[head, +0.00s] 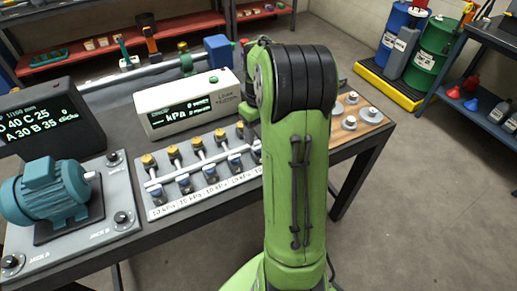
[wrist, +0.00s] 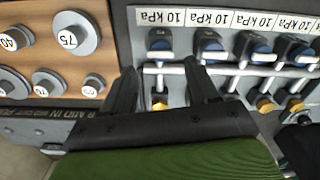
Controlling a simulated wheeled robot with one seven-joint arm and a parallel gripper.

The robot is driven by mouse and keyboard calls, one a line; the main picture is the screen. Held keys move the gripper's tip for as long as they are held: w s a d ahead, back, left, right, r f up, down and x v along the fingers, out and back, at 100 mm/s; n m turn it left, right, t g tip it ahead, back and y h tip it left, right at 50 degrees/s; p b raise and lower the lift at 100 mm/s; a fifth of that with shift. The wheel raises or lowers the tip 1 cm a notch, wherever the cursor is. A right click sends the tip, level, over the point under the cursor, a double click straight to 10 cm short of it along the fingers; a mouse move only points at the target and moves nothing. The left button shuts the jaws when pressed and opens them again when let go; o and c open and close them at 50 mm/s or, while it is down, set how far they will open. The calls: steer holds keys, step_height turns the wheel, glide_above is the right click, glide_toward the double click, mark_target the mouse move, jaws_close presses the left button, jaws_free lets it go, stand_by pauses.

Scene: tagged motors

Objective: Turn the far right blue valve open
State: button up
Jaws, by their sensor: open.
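A grey valve panel (head: 160,211) carries a row of blue valves (head: 184,183), with yellow knobs behind them. My arm hides the panel's right end in the head view. In the wrist view the row appears turned around, so the far right blue valve (wrist: 160,44) is leftmost, beside the wooden board. Its neighbour valve (wrist: 208,44) is to its right. My gripper (wrist: 160,68) is open and empty over the panel. Its two fingers straddle the line of the far right valve, with a yellow knob (wrist: 159,102) showing between them. Contact with the valve cannot be told.
A wooden board (wrist: 62,62) with several grey weights (wrist: 76,33) adjoins the panel's right end. A white display box (head: 187,105) stands behind the valves. A teal motor (head: 47,192) sits at the left. Neighbouring valves stand close to the fingers.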

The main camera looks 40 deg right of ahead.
mark_target(259, 149)
step_height(259, 149, down, 6)
steer(key=shift+r+b, duration=0.1)
steer(key=shift+b, duration=0.6)
steer(key=c, duration=1)
steer(key=shift+c, duration=0.2)
